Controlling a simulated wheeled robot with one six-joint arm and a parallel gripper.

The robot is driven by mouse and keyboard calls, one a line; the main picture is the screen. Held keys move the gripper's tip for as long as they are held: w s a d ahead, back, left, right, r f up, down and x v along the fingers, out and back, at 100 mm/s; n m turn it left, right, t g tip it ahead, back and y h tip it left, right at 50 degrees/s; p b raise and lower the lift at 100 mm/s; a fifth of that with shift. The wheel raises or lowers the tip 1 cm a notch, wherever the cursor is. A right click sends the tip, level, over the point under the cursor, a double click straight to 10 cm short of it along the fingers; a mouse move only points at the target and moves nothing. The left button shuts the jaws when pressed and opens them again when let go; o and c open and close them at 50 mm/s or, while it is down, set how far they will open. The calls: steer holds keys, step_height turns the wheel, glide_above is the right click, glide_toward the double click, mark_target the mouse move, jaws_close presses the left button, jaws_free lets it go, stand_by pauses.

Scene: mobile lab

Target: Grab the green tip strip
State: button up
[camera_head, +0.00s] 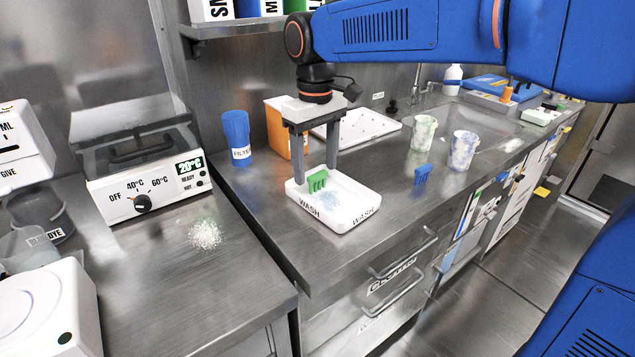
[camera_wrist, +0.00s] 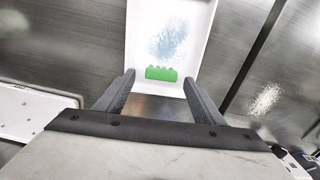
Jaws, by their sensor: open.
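The green tip strip (camera_head: 317,181) stands in the white wash tray (camera_head: 352,216), near the tray's back left side. Pale blue grains lie beside it in the tray. My gripper (camera_head: 314,174) is open and points down, with its fingers at the back left of the tray close to the strip. In the wrist view the strip (camera_wrist: 161,73) lies ahead of the gap between my gripper's fingers (camera_wrist: 158,82), inside the tray (camera_wrist: 133,40). Nothing is between the fingers. I cannot tell whether a finger touches the tray.
A blue strip (camera_head: 422,173) stands on the counter right of the tray. Two speckled cups (camera_head: 424,133) (camera_head: 463,150), a blue filter cup (camera_head: 236,136) and an orange box (camera_head: 279,126) stand around it. A hot plate (camera_head: 148,170) is at left. The counter's front edge is close to the tray.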

mark_target(318, 182)
steer(key=shift+f, duration=1.45)
steer(key=c, duration=1.1)
steer(key=shift+r, duration=0.1)
